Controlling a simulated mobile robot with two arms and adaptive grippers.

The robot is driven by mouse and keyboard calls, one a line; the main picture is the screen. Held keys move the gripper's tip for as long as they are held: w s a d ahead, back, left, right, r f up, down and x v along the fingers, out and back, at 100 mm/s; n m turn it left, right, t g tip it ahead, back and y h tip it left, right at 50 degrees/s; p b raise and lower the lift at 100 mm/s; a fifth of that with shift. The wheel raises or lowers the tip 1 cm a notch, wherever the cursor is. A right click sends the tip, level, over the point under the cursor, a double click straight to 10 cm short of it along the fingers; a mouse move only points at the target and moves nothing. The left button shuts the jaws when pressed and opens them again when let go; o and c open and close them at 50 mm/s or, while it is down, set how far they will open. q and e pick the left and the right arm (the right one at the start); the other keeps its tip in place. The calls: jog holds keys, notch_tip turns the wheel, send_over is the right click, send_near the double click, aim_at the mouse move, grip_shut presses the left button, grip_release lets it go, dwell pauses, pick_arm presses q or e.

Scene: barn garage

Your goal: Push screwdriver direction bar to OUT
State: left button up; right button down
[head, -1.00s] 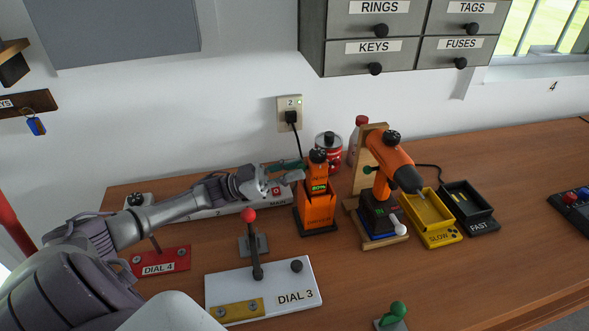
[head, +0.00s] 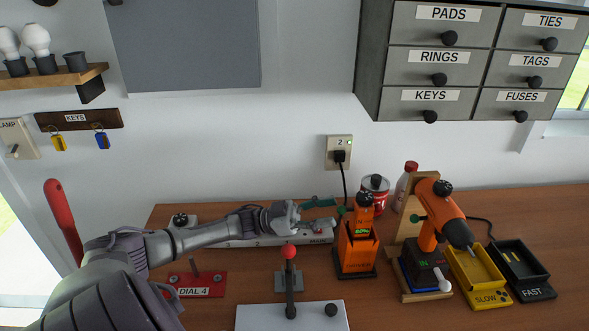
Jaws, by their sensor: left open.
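The orange screwdriver (head: 440,215) stands upright in a wooden stand, its nose pointing down to the right. A small green piece (head: 417,218) sticks out on the left of its body; it may be the direction bar. The dark base shows a green "IN" (head: 424,263). My left gripper (head: 331,215) is open and empty. Its fingers point right, left of an orange unit (head: 358,248) with a green lit percentage. That unit lies between the gripper and the screwdriver. I cannot tell whether the fingertips touch it. My right gripper is not in view.
A power strip (head: 232,238) lies behind my left arm. A red-knobbed lever (head: 290,252) stands in front of it. Yellow SLOW (head: 478,280) and black FAST (head: 522,270) trays lie right of the screwdriver. Drawers (head: 440,62) hang above.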

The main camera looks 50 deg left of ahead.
pick_arm(q)
jog(key=s+a, duration=0.7)
jog(key=a, duration=0.4)
jog(key=shift+s+f, duration=0.25)
jog(key=shift+w+a, duration=0.1)
